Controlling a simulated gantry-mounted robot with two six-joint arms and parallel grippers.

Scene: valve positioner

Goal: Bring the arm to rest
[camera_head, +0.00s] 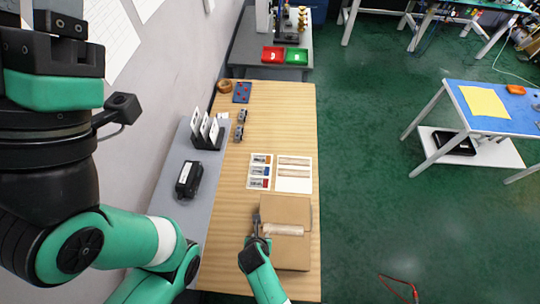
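My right gripper (257,222) is small in the lower middle of the head view, above or against the left edge of a brown cardboard box (287,255). Its fingers are too small to tell whether they are open or shut, and I cannot tell if it touches the box. My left arm fills the left side of the view, large and close. Black end parts of my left arm (58,40) sit at the upper left, partly cut off by the frame, so its finger state cannot be made out.
The box stands on a long wooden table (272,125). Two white cards (293,185) lie beyond it. A grey side bench (165,200) holds a black device (188,180) and a rack (207,135). Red and green trays (285,55) are at the back. The green floor to the right is mostly open.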

